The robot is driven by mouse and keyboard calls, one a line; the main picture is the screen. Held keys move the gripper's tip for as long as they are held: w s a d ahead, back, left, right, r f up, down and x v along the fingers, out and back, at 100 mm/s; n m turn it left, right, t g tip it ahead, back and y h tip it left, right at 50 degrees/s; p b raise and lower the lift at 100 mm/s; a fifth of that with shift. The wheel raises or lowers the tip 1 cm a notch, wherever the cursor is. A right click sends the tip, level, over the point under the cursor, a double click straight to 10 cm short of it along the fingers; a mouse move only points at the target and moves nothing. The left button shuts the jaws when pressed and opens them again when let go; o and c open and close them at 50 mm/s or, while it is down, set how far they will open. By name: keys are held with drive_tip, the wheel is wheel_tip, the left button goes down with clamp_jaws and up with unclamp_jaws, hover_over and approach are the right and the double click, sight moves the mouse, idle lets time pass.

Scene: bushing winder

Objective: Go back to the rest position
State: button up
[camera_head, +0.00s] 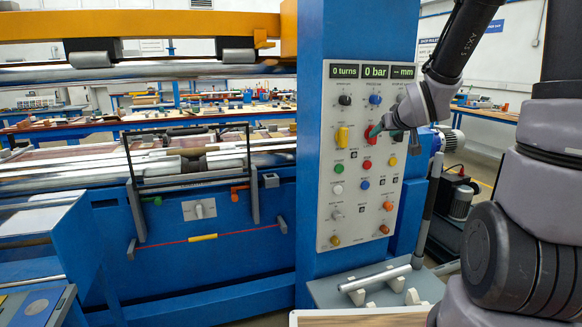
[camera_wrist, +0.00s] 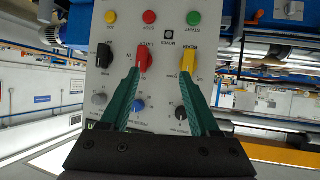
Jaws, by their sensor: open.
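My gripper (camera_head: 378,131) is in front of the upper part of the control panel (camera_head: 325,215) in the head view. Its green fingers are spread and empty in the wrist view (camera_wrist: 168,98). A red selector knob (camera_wrist: 145,57) shows just beyond the left fingertip. A yellow selector knob (camera_wrist: 188,60) shows near the right fingertip. I cannot tell whether either finger touches a knob. The panel's displays (camera_head: 374,71) read 0 turns, 0 bar and a dash for mm. The wrist view shows the panel upside down.
The blue winding machine (camera_head: 240,255) with its rollers (camera_head: 200,160) and a red cord (camera_head: 170,243) fills the left. A grey shelf with a metal bar (camera_head: 375,278) juts out below the panel. A wooden-topped surface (camera_head: 360,319) is at the bottom edge.

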drive_tip(key=s+a+r+m+g, duration=0.1)
drive_tip(key=s+r, duration=0.4)
drive_tip(key=s, duration=0.7)
drive_tip(key=s+a+r+m+g+y, duration=0.1)
drive_tip(key=s+r+m+g, duration=0.3)
drive_tip(key=s, duration=0.9)
drive_tip(key=shift+a+r, duration=0.15)
drive_tip(key=shift+r, duration=0.55)
